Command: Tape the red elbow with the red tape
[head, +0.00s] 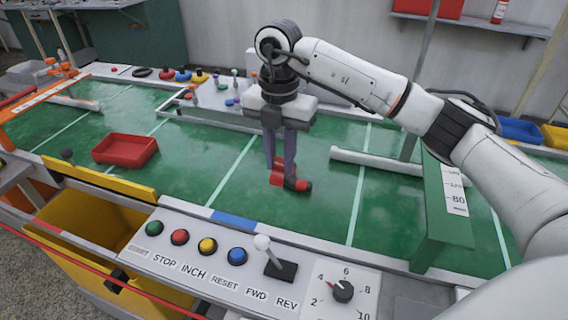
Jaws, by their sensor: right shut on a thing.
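My right gripper (282,168) points straight down over the green belt, near the middle of the head view. Its two fingers are shut on a small red piece (277,179) with a dark part at its right end. The piece is at or just above the belt surface. The fingers hide part of it, and I cannot tell whether it is the red elbow, the red tape or both together. My left gripper is not in view.
A red tray (125,149) lies on the belt to the left. A control panel (190,262) with buttons, a lever and a dial runs along the front. The belt between tray and gripper is clear.

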